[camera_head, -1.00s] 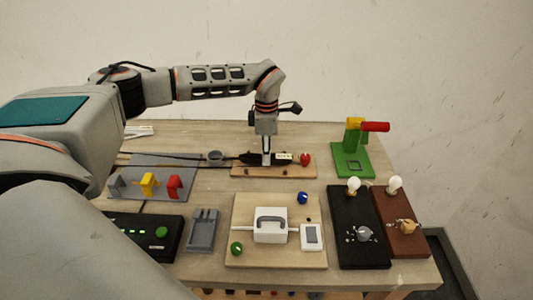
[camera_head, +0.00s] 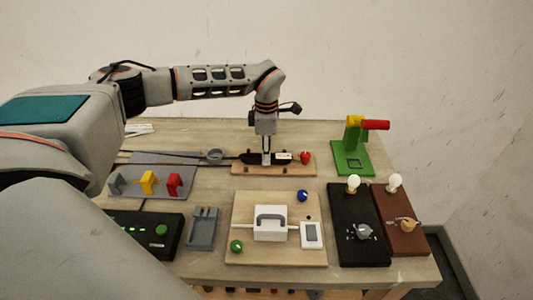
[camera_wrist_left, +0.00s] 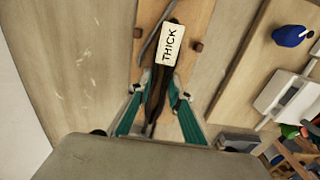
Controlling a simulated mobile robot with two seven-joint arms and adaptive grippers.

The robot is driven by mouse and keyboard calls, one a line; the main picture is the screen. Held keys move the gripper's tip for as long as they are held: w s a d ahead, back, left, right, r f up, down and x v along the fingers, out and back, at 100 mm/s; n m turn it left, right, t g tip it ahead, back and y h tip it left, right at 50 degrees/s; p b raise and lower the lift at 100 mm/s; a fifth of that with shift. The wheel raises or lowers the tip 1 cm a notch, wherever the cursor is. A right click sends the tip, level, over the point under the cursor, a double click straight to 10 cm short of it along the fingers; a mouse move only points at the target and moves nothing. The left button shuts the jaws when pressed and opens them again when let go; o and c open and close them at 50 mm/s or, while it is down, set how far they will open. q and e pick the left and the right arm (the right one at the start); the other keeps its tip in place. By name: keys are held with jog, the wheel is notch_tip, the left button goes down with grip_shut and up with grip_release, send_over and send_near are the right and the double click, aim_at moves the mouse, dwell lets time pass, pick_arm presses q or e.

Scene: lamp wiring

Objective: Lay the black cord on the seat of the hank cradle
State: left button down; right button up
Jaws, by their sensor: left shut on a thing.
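The black cord (camera_head: 250,158) is a dark bundle at the back middle of the table, with a pale tag. In the left wrist view the tag (camera_wrist_left: 171,44) reads THICK and the cord (camera_wrist_left: 154,95) runs between my fingers. My left gripper (camera_head: 267,162) points down and is shut on the cord; its teal fingers also show in the left wrist view (camera_wrist_left: 157,115). The cord is over a wooden board (camera_head: 240,171) with brown pegs, which appears to be the hank cradle. I cannot tell whether the cord touches its seat. My right gripper is not in view.
A red knob (camera_head: 305,158) is at the board's right end. A grey plate (camera_head: 150,190) with coloured holders is to the left, and a green stand (camera_head: 352,160) to the right. A board with a white box (camera_head: 270,223) and two lamp bases (camera_head: 357,250) (camera_head: 391,245) are in front.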

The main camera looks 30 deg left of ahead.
pick_arm(q)
jog(key=shift+f, duration=0.1)
jog(key=c, duration=1.8)
grip_release()
jog(key=shift+o, duration=0.2)
notch_tip(320, 180, up, 12)
